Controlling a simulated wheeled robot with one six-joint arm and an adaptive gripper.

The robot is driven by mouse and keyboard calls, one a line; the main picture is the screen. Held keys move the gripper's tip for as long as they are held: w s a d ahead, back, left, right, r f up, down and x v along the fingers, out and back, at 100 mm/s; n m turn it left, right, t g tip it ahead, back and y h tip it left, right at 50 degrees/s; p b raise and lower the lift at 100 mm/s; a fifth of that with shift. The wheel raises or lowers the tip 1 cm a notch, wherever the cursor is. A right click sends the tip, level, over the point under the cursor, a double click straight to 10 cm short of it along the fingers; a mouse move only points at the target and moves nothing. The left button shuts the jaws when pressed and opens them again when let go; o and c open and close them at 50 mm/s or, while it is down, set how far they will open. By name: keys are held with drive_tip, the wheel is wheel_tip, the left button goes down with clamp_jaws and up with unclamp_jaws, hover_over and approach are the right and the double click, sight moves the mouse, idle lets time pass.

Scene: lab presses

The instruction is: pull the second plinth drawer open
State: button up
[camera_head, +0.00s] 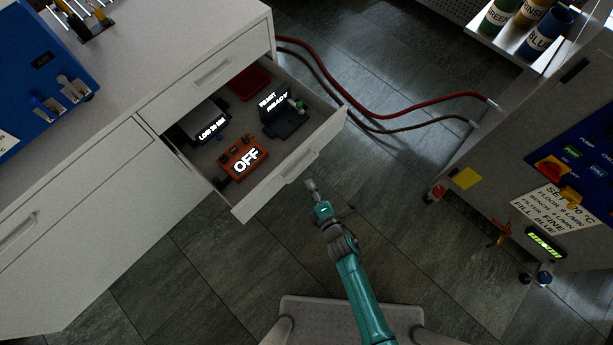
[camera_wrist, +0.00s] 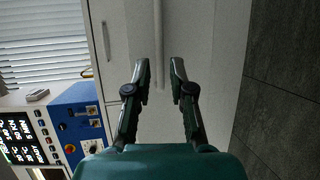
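The second plinth drawer (camera_head: 290,187), below a shut top drawer (camera_head: 203,82), stands pulled out with its contents showing. Its pale bar handle (camera_head: 301,169) is on the front panel. My gripper (camera_head: 311,186) is just outside that front, close to the handle. In the wrist view my gripper (camera_wrist: 160,66) is open, with a gap between its two dark fingers. The pale handle bar (camera_wrist: 159,40) runs lengthwise between and beyond the fingertips in that view. I see no finger closed on it, and cannot tell whether they touch it.
The drawer holds an orange box marked OFF (camera_head: 243,157), a dark READY device (camera_head: 285,112), a LOW device (camera_head: 207,127) and a red tray (camera_head: 249,82). Red hoses (camera_head: 390,114) cross the floor. A machine (camera_head: 540,190) stands at right. Tiled floor (camera_head: 200,270) in front is clear.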

drive_tip(key=shift+v, duration=1.85)
drive_tip(key=s+d+r+m+t+h, duration=0.1)
drive_tip(key=s+d+r+m+h, duration=0.1)
drive_tip(key=s+d+r+m, duration=0.6)
drive_tip(key=s+d+r+m+h, duration=0.2)
drive_tip(key=s+d+r+m, duration=0.25)
drive_tip(key=s, duration=0.65)
drive_tip(key=s+d+r+m+h, duration=0.1)
drive_tip(key=s+d+r+m, duration=0.2)
drive_tip(key=r, duration=0.6)
drive_tip(key=s+d+r+m+h, duration=0.2)
drive_tip(key=s+r+m, duration=0.5)
drive_tip(key=r+m, duration=0.2)
drive_tip(key=shift+d+r+h, duration=0.2)
drive_tip(key=shift+d+h, duration=0.1)
drive_tip(key=shift+d, duration=0.05)
